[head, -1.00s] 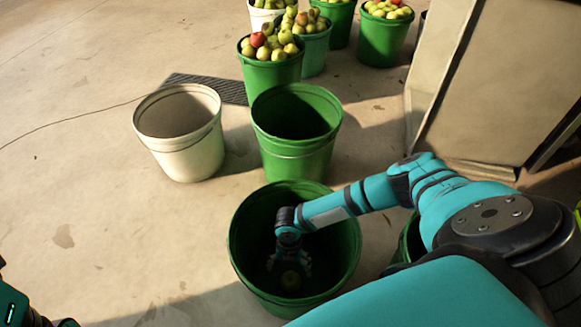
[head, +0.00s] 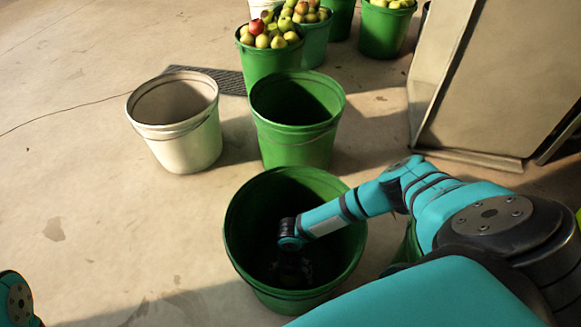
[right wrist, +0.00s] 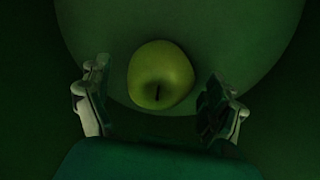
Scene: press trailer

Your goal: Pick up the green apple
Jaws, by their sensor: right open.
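The green apple (right wrist: 161,76) lies on the floor of a green bucket, stem towards the camera, in the right wrist view. In the head view it is hidden in the dark of the nearest green bucket (head: 238,245). My right gripper (head: 291,275) is down inside that bucket. In the right wrist view my right gripper (right wrist: 162,105) is open, one finger to each side of the apple, with a gap on both sides. My left gripper is not in view; only part of my left arm shows at the lower left.
An empty white bucket (head: 185,145) and an empty green bucket (head: 297,145) stand behind the nearest bucket. Buckets full of apples (head: 270,62) stand further back. A large panelled metal structure (head: 490,85) is at the right. The floor at the left is clear.

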